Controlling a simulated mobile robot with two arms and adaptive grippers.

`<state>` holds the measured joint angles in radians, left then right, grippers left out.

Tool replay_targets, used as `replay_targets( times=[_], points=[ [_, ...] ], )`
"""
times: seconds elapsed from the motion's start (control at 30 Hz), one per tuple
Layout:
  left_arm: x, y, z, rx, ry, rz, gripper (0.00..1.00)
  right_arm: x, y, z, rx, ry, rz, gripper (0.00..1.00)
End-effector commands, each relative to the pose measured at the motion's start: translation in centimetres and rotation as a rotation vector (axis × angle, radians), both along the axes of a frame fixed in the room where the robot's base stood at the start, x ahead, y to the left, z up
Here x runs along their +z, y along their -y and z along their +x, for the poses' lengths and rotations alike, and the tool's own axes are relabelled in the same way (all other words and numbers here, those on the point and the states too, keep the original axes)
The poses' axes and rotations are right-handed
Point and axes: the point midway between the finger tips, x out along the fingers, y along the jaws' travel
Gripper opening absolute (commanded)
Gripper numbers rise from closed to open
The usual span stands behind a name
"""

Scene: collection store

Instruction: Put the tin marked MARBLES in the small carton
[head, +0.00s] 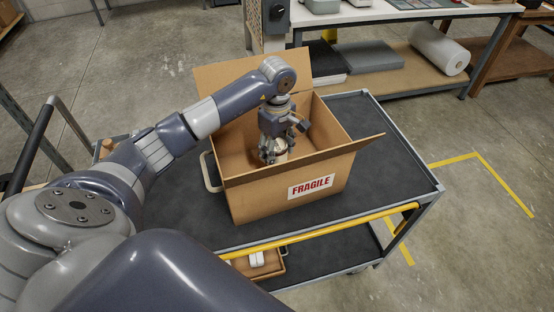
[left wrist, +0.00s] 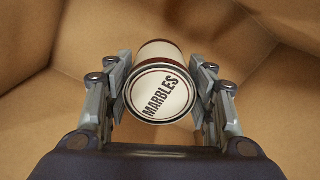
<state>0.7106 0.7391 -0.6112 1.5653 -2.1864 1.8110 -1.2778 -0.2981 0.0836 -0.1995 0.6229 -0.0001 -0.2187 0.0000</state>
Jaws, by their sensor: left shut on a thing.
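The small carton (head: 256,200) is an open brown box with a FRAGILE label, standing on the cart's top with its flaps spread. My left gripper (head: 272,158) reaches down into it from above. In the left wrist view the gripper (left wrist: 160,95) is shut on the tin marked MARBLES (left wrist: 160,92), a cream tin with dark bands. The tin's lid faces the camera, and carton walls surround it. In the head view only a small part of the tin (head: 281,157) shows below the fingers. I cannot tell whether the tin touches the carton's floor. My right gripper is not in view.
The cart (head: 385,165) has a dark top with free room right of the carton. A tray with white items (head: 257,260) is on its lower shelf. A bench with a roll of wrap (head: 438,49) stands behind. A pale handle-like thing (head: 211,172) is at the carton's left.

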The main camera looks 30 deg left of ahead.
Motion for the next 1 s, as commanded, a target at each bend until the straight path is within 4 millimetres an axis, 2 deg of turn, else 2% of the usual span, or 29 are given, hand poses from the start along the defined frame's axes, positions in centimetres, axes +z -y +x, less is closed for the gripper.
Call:
replay_targets(
  times=[0.23, 0.43, 0.8, 0.83, 0.9, 1.0],
  points=[
    [-2.0, 0.0, 0.0, 0.001, 0.000, -0.001, 0.16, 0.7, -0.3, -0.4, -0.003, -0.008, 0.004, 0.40],
    [-4.6, 0.0, 0.0, 0.001, 0.000, -0.001, 0.16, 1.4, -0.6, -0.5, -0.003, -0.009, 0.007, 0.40],
    [-5.2, 0.0, 0.1, 0.000, 0.003, 0.001, 0.16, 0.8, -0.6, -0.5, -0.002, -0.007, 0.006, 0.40],
    [-5.2, 0.0, 0.1, 0.000, 0.002, 0.001, 0.55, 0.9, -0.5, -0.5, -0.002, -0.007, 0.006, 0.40],
    [-5.1, 0.0, 0.1, 0.000, 0.001, 0.001, 0.70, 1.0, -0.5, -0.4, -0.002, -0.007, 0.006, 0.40],
    [-5.1, 0.0, 0.0, 0.000, 0.001, 0.001, 0.70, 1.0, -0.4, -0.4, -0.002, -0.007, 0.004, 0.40]
  ],
)
